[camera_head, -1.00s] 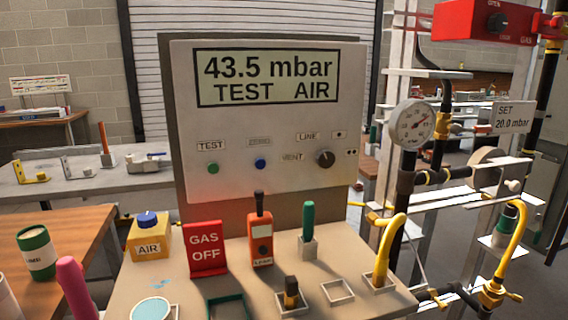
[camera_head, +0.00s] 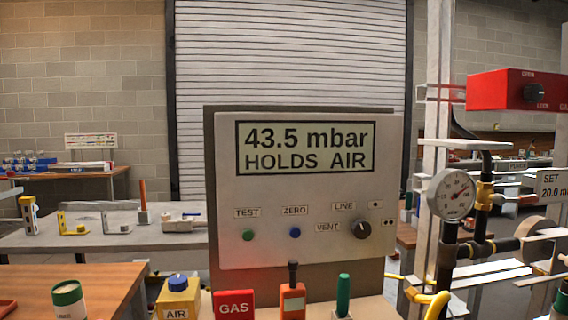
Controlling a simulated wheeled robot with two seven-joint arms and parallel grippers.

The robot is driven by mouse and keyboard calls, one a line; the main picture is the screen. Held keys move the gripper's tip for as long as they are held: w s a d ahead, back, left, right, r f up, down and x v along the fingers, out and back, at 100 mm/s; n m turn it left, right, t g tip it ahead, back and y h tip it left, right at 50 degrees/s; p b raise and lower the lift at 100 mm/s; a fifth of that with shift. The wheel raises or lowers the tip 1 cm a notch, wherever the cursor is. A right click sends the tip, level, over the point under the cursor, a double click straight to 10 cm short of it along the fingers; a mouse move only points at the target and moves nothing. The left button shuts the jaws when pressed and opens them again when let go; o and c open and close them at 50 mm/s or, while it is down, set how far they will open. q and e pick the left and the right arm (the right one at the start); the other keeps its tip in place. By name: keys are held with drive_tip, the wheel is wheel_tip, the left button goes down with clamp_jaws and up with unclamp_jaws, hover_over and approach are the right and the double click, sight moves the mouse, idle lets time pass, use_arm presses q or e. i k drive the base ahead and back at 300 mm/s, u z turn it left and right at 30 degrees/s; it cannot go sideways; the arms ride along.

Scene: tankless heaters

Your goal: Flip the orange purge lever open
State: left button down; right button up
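I cannot identify the orange purge lever for certain. A thin orange upright piece (camera_head: 142,194) stands on the grey bench in the back left. An orange handheld device (camera_head: 292,303) with a black top stands at the lower middle, cut off by the frame. The grey test panel (camera_head: 310,200) reads "43.5 mbar HOLDS AIR". Its dark knob (camera_head: 360,229) sits by the LINE and VENT labels. Neither of my grippers is in view.
A pressure gauge (camera_head: 452,195), yellow hose (camera_head: 428,298) and dark pipes stand at the right, below a red box (camera_head: 515,90). A yellow AIR block (camera_head: 178,300), red GAS sign (camera_head: 234,304) and green handle (camera_head: 343,295) line the front. The wooden table (camera_head: 85,283) has some bare room.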

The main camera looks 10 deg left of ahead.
sight(499, 200)
drive_tip(key=k, duration=1.25)
drive_tip(key=z, duration=0.9)
drive_tip(key=i, duration=1.85)
drive_tip(key=u, duration=0.75)
